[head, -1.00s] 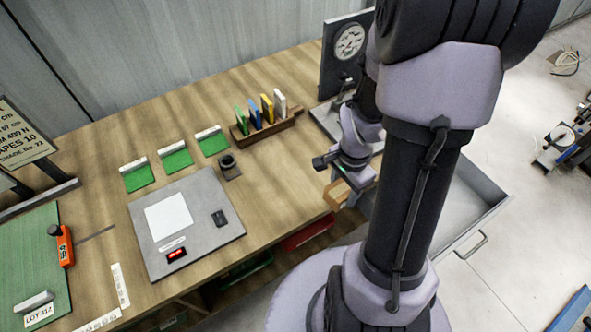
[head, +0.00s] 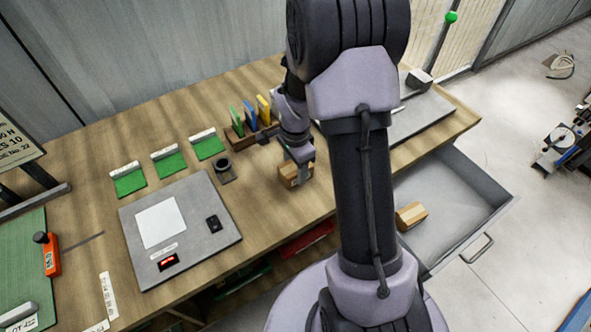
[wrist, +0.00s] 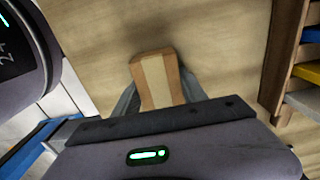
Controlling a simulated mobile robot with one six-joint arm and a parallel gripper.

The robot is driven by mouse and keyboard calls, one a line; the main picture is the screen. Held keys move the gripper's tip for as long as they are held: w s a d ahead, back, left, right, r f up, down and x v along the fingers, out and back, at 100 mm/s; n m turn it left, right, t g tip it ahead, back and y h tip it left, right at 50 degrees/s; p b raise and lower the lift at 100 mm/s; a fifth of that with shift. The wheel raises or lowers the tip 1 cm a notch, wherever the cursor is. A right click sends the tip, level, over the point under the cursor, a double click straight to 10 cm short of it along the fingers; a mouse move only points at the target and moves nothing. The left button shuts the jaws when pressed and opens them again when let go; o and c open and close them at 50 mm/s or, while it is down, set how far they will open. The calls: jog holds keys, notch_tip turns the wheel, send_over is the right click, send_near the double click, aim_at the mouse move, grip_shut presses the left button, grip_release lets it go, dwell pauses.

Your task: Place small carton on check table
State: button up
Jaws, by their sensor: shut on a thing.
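A small brown carton (head: 291,175) with a pale tape strip is between the fingers of my gripper (head: 297,162), over the wooden check table (head: 262,205). In the wrist view the carton (wrist: 156,78) sits between both fingers, with the wood surface behind it. My gripper is shut on it. I cannot tell whether the carton touches the table top. A second carton (head: 411,216) lies in the open grey drawer (head: 455,205) to the right.
A rack (head: 240,138) with coloured cards stands just behind the gripper. Bare wood shows between the scale and the carton.

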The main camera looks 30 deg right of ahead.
jog(key=shift+f, duration=0.1)
jog(key=o, duration=1.4)
notch_tip(320, 180, up, 12)
jog(key=p, duration=0.4)
notch_tip(320, 180, up, 5)
jog(key=n+t, duration=0.1)
jog(key=n, duration=0.1)
send_over(289, 172)
jog(key=s+a+r+n+t, duration=0.1)
jog(key=s+a+r+n, duration=0.2)
jog(key=s+a+r, duration=0.1)
jog(key=s+a+r+n+t+y, duration=0.1)
jog(key=s+a+r+n+t, duration=0.1)
jog(key=s+a+r+n, duration=0.2)
jog(key=s+a+r+n+t+y, duration=0.1)
jog(key=s+a+r+n, duration=0.3)
jog(key=s, duration=0.4)
jog(key=shift+s+a+r+t, duration=0.3)
jog(key=shift+a+r+t, duration=0.1)
jog(key=shift+a+r, duration=0.4)
